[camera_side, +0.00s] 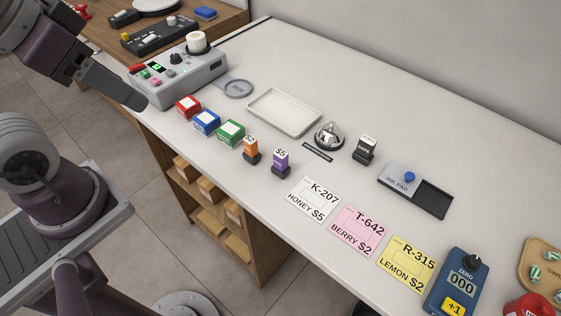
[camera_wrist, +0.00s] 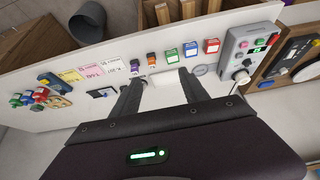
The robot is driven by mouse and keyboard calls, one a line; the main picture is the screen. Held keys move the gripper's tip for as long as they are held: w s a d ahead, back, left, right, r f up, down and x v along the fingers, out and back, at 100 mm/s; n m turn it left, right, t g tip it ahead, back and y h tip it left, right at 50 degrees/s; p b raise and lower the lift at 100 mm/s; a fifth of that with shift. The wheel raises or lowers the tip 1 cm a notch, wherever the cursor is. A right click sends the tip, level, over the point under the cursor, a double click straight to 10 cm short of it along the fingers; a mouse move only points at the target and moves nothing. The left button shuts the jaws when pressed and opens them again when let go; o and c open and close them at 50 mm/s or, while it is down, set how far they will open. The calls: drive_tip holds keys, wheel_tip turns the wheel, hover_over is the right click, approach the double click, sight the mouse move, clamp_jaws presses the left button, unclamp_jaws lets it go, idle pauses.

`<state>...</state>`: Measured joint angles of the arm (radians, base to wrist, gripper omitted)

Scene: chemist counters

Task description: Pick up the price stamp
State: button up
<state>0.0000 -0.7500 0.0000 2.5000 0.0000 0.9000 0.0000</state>
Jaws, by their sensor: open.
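Two small price stamps stand upright on the white counter. The orange stamp (camera_side: 250,149) has a white top label that is hard to read, and the purple stamp (camera_side: 281,161) reads $5. In the wrist view the orange stamp (camera_wrist: 151,59) and purple stamp (camera_wrist: 135,67) show beyond my fingers. My gripper (camera_wrist: 161,80) is open and empty, its two dark fingers spread apart. In the side view my gripper (camera_side: 138,101) is at the upper left, near the grey button console and apart from both stamps.
Red (camera_side: 188,107), blue (camera_side: 206,122) and green (camera_side: 231,132) blocks line the front edge left of the stamps. Price cards (camera_side: 313,200) lie to the right. The console (camera_side: 181,76) stands left.

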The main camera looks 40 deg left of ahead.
drive_tip(key=n+g, duration=0.5)
drive_tip(key=n, duration=1.3)
hover_over(280, 162)
drive_tip(key=w, duration=0.2)
drive_tip(key=f, duration=1.8)
drive_tip(key=shift+s+a+f, duration=0.2)
drive_tip(key=shift+a+f, duration=0.15)
drive_tip(key=shift+g, duration=0.3)
drive_tip(key=f, duration=0.7)
drive_tip(key=shift+s+a+f, duration=0.15)
drive_tip(key=shift+s+f, duration=0.1)
drive_tip(key=shift+f, duration=0.15)
clamp_jaws()
